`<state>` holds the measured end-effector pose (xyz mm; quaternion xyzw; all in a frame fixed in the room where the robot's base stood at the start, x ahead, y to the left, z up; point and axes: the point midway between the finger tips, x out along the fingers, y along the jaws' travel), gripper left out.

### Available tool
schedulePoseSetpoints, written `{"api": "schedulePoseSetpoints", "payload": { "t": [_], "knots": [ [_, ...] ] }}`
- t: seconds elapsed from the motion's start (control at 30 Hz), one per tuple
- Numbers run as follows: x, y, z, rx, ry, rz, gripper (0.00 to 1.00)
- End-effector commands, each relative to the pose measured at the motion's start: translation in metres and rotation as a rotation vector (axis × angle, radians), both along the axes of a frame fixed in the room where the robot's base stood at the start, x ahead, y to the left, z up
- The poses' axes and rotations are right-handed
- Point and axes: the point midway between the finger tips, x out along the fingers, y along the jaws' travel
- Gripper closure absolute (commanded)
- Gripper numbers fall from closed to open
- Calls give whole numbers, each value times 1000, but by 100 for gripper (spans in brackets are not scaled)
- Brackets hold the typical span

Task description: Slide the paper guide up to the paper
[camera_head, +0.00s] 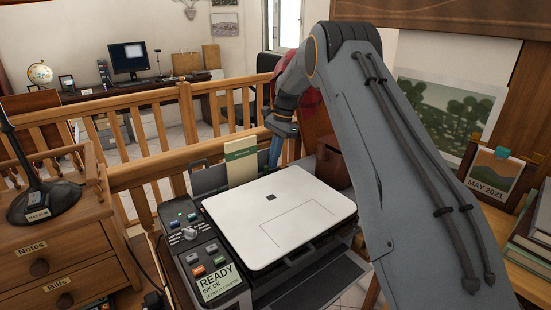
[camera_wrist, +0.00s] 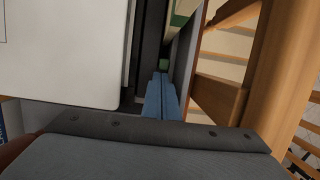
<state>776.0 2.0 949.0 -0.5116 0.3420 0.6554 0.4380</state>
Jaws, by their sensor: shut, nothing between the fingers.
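The cream paper (camera_head: 241,167) with a green top band stands upright in the rear feed of the printer (camera_head: 280,215), left of my gripper in the head view. My gripper (camera_head: 274,163) is shut and empty, with its blue fingers pointing down behind the printer's white lid. In the wrist view, the fingers (camera_wrist: 162,95) reach into the narrow gap between the lid and the dark rear support (camera_wrist: 182,60). A green patch shows at the far end of that gap. I cannot clearly make out the paper guide; whether the fingers touch it is hidden.
A wooden railing (camera_head: 185,115) runs close behind the printer. A brown box (camera_head: 333,160) stands at the printer's back right. A control panel (camera_head: 205,250) reads READY, INK OK. A drawer cabinet (camera_head: 50,240) with a black lamp is at left. Books (camera_head: 535,225) are at right.

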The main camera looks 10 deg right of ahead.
Motion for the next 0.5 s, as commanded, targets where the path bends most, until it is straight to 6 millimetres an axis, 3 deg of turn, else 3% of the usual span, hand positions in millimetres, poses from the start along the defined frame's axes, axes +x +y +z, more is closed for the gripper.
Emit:
{"api": "schedulePoseSetpoints", "payload": {
  "t": [0.13, 0.3, 0.5],
  "knots": [
    [-1, 6, 0, 0, 0, 2, 100],
    [-5, 30, 0, 0, 0, 5, 100],
    [-6, 31, 0, 1, 0, 2, 100]
  ]
}}
